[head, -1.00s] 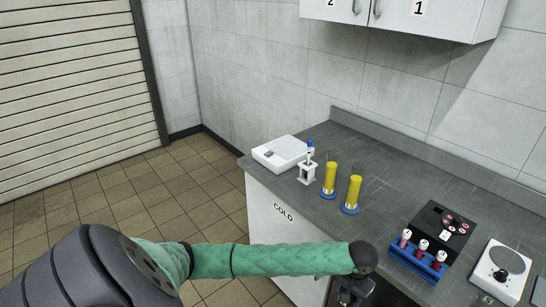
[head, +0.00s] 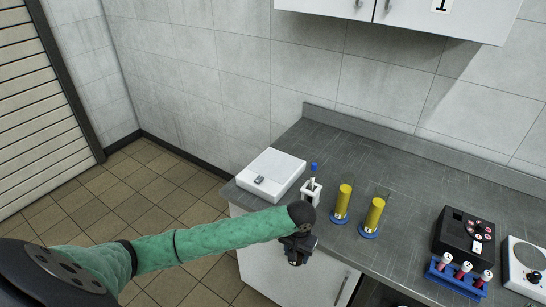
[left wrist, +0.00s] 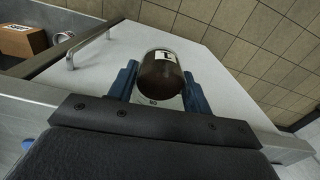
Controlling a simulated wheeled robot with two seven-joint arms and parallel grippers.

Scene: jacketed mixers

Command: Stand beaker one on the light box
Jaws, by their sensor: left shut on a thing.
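Beaker one (left wrist: 163,75), a clear vessel with dark brown contents and a "1" label, is between the blue fingers of my left gripper (left wrist: 160,88) in the left wrist view. The gripper is shut on it. In the head view my left gripper (head: 297,250) is in front of the counter's front edge, near the left cabinet door; the beaker cannot be made out there. The light box appears to be the flat white box (head: 275,168) at the counter's left end, with a small grey part on its front; its top is bare. My right gripper is not in view.
Right of the white box stand a white holder (head: 312,190) with a blue-topped item and two yellow cylinders (head: 344,198) (head: 374,213) on blue bases. Further right are a blue rack (head: 455,278) of vials, a black device (head: 462,230) and a white round-plate device (head: 524,262).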

